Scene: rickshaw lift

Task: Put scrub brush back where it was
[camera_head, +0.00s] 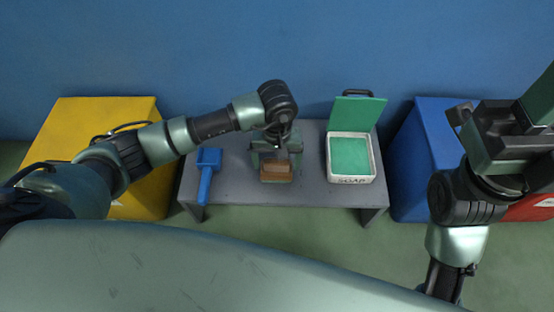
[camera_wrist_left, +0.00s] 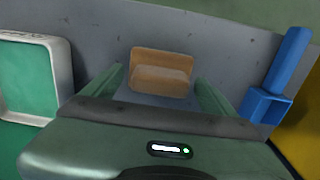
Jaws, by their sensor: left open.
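A blue long-handled tool (camera_head: 207,172), possibly the scrub brush, lies at the left end of the grey bench; it shows at the right of the left wrist view (camera_wrist_left: 276,82). A brown block-like thing (camera_head: 276,172) sits mid-bench; I cannot tell whether it is a brush, a sponge or a small box. My left gripper (camera_head: 276,160) is open over the brown thing, pointing down. In the left wrist view the brown thing (camera_wrist_left: 160,80) is between the two fingers, with gaps on both sides. My right gripper (camera_head: 500,135) is raised at the right, its jaws unclear.
A white box marked SOAP (camera_head: 351,181), green inside with its green lid raised, stands on the right of the grey bench (camera_head: 235,190). A yellow box (camera_head: 75,125) is left of the bench, a blue box (camera_head: 425,140) right, and a blue wall (camera_head: 220,40) behind.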

